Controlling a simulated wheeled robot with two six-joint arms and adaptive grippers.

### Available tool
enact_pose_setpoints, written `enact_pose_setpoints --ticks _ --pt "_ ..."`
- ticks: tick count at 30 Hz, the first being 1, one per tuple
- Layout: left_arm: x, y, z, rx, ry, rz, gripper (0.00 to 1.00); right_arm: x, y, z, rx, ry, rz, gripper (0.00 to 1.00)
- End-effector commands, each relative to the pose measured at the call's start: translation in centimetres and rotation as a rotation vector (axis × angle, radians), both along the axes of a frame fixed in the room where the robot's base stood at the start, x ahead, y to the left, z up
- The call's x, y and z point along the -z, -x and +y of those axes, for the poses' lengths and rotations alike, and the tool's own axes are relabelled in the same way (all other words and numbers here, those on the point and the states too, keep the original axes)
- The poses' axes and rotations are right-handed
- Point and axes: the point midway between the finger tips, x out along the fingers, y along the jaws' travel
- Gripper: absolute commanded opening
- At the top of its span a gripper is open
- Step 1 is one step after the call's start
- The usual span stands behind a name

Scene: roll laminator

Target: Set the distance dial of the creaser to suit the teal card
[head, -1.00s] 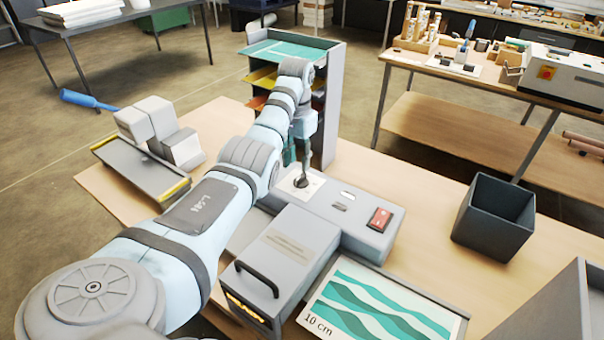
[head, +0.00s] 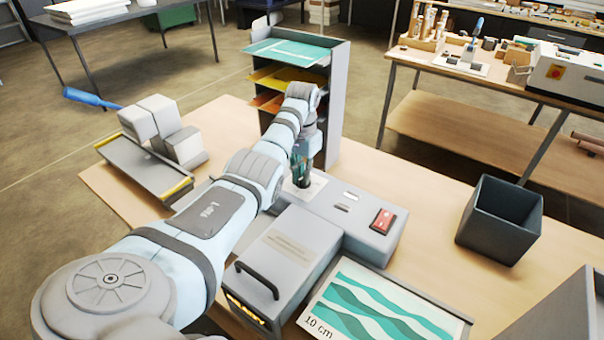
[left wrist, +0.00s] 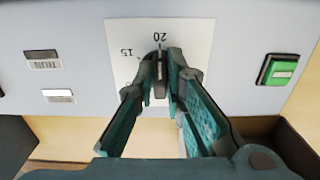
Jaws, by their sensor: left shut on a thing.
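My left gripper (head: 301,180) is lowered over the dial on the grey machine (head: 345,205). In the left wrist view its teal fingers (left wrist: 160,75) are shut on the dark dial knob (left wrist: 160,62). The knob stands on a white plate (left wrist: 200,40); the marks 15 and 20 show upside down, with 20 right beyond the knob. A teal card (head: 290,51) lies on the top shelf of the rack. A sample panel (head: 375,305) with teal waves and "10 cm" lies at the front. My right gripper is not in view.
A red switch (head: 383,221) is on the machine, and a green button (left wrist: 278,70) shows in the wrist view. A dark open bin (head: 498,220) stands at right. A grey device (head: 150,165) with a blue lever (head: 90,97) stands at left. Bare tabletop lies right of the machine.

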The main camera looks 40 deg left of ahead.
Motion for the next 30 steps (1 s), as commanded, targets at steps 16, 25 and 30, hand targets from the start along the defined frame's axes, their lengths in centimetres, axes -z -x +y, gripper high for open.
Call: enact_pose_setpoints --ticks 16,25,30 --pt "-0.09 -0.16 -0.11 -0.198 0.0 -0.005 0.0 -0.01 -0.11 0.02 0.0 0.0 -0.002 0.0" --pt "-0.13 -0.22 -0.19 -0.471 0.0 -0.007 0.0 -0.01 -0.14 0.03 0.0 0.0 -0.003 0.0" --pt "-0.16 -0.28 -0.21 -0.634 0.0 -0.008 0.0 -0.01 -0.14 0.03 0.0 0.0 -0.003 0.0"
